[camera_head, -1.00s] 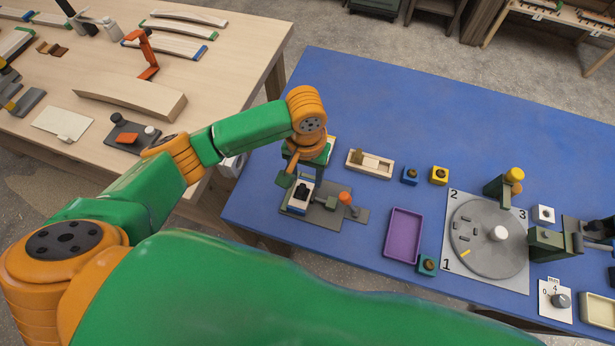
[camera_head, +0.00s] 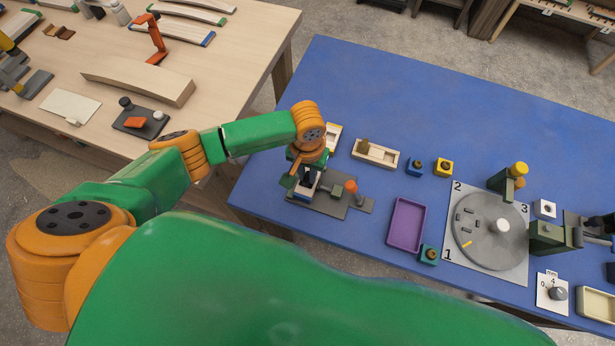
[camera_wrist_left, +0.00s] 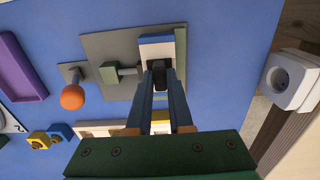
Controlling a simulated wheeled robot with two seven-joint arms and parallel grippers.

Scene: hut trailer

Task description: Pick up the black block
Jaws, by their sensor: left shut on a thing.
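The black block (camera_wrist_left: 157,73) is between the fingertips of my left gripper (camera_wrist_left: 158,82) in the left wrist view, and the jaws are shut on it. It stands at a white and blue piece (camera_wrist_left: 157,50) on a grey plate (camera_wrist_left: 110,45). Whether the block still touches that piece, I cannot tell. In the head view, my left gripper (camera_head: 304,178) is low over the plate (camera_head: 335,204), and the arm partly hides the block. My right gripper is not in view.
A toggle clamp with an orange knob (camera_head: 351,187) stands on the plate just right of the gripper. A purple tray (camera_head: 406,224), a wooden box (camera_head: 375,153) and small coloured blocks lie farther right. The blue table's back (camera_head: 450,100) is clear.

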